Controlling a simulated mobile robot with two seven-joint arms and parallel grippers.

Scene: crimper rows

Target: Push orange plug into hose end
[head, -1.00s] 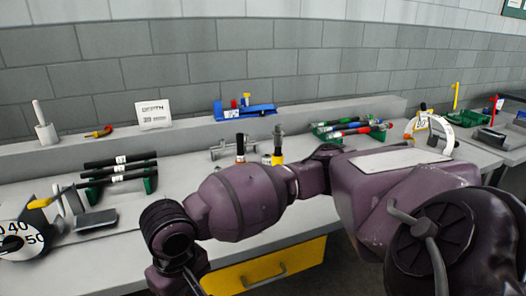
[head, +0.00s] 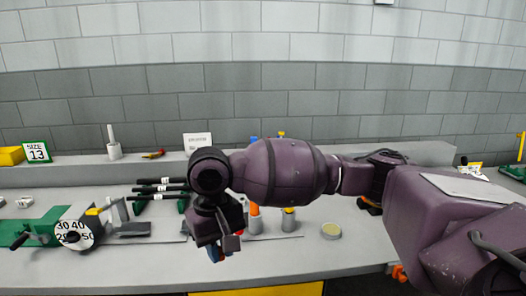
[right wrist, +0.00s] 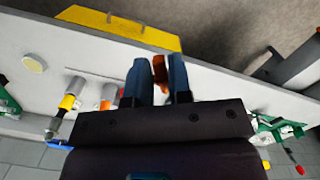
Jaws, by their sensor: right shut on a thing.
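My right gripper (head: 217,255) hangs over the front part of the bench in the head view. In the right wrist view its two blue fingers (right wrist: 159,82) are shut on a small orange plug (right wrist: 159,68), which shows between them. In the head view the plug is mostly hidden by the fingers. Several black hoses (head: 160,188) with white labels lie in a rack to the left of the gripper, with their right ends partly behind my arm. The gripper is apart from them. I cannot tell which hose end is meant. My left gripper is not in view.
A white dial (head: 74,231) stands at the left. The bench front (head: 330,262) is clear.

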